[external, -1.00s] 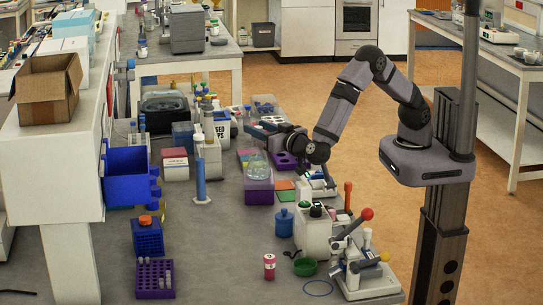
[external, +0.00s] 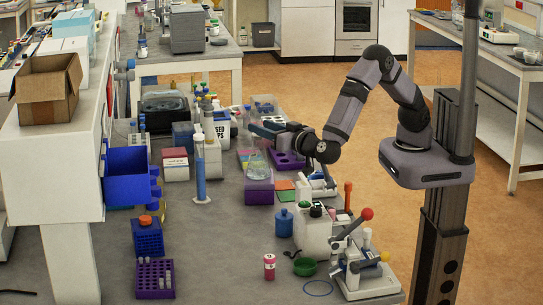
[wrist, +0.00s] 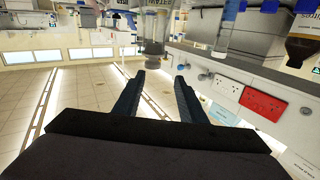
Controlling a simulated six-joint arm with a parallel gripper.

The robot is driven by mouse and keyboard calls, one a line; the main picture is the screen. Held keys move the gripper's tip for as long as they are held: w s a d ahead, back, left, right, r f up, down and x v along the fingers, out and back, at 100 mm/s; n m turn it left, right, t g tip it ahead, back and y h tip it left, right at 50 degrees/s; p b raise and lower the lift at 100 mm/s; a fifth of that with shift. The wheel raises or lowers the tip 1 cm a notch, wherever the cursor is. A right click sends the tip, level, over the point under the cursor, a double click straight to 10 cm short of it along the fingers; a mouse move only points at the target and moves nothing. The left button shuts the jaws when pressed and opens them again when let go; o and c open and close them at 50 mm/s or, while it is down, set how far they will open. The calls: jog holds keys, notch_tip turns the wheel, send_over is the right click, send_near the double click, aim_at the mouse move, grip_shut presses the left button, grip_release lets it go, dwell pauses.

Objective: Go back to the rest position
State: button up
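My gripper (external: 262,130) is held level above the bench (external: 215,232), pointing left in the external view, over the area of the purple racks. In the wrist view my gripper (wrist: 158,82) shows two dark fingers apart with nothing between them. My arm is bent, with its elbow raised high, and its base is on the column at the right.
A purple box (external: 259,191) and a purple rack (external: 287,161) stand below and near my gripper. A tall blue cylinder (external: 200,181), a white bottle (external: 213,150) and a blue bin (external: 127,178) stand to the left. The front middle of the bench is clear.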

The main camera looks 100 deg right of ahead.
jog(key=w+a+r+n+t+y, duration=0.2)
jog(key=w+a+n+t+y, duration=0.3)
jog(key=w+y, duration=0.35)
jog(key=s+d+f+n+g+y, duration=0.2)
jog(key=s+f+g, duration=0.3)
jog(key=s, duration=0.6)
jog(key=s+d+f+n+g+y, duration=0.2)
jog(key=s+f+g, duration=0.2)
jog(key=s, duration=0.8)
jog(key=s+d+f+n+g+y+b, duration=0.1)
jog(key=s+d+f+n+g+y, duration=0.1)
jog(key=s+f+g, duration=0.3)
jog(key=s+f+n+y, duration=0.1)
jog(key=s+f, duration=0.2)
jog(key=s, duration=0.4)
jog(key=shift+d+f+g, duration=0.2)
jog(key=shift+d+g, duration=0.1)
